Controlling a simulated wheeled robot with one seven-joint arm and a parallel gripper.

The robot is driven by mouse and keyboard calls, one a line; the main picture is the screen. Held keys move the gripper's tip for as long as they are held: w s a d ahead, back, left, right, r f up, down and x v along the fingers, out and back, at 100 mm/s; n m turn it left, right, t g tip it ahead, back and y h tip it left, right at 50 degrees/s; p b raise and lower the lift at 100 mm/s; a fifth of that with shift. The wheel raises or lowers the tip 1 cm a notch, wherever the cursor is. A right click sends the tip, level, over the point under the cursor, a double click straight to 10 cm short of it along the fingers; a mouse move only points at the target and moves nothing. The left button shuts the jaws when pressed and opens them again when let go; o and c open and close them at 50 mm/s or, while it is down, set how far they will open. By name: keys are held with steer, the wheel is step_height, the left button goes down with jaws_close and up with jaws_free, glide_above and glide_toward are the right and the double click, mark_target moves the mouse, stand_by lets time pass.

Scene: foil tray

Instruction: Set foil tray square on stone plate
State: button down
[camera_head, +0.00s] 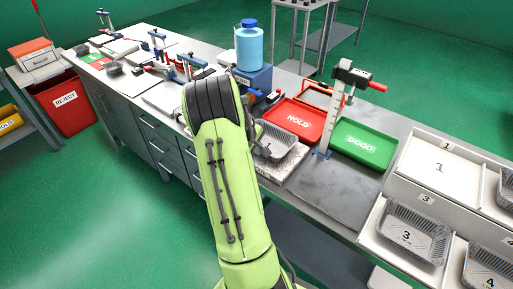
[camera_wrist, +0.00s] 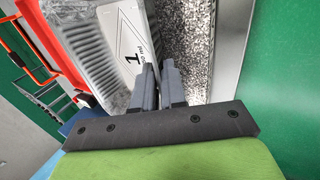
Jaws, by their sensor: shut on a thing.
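The foil tray (camera_head: 283,150) is silver and ribbed, with a label marked 1. It is over the speckled stone plate (camera_head: 287,177), partly hidden behind my arm in the head view. In the wrist view the tray (camera_wrist: 95,45) fills the upper left, and a strip of stone plate (camera_wrist: 182,40) shows to its right. My gripper (camera_wrist: 162,72) is shut at the tray's near edge, its two fingers close together on the rim. I cannot tell whether the tray's base touches the plate all over.
A red HOLD tray (camera_head: 295,120) and a green GOOD tray (camera_head: 362,146) lie behind. A post with a red handle (camera_head: 330,115) stands close on the right. A blue bottle (camera_head: 249,47) stands behind. Numbered bays with more foil trays (camera_head: 412,232) are at the right.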

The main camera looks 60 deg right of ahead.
steer(key=shift+f, duration=0.2)
steer(key=c, duration=1.1)
jaws_free()
steer(key=shift+a, duration=0.1)
steer(key=p+v, duration=0.2)
steer(key=v, duration=1.3)
steer(key=shift+r, duration=0.45)
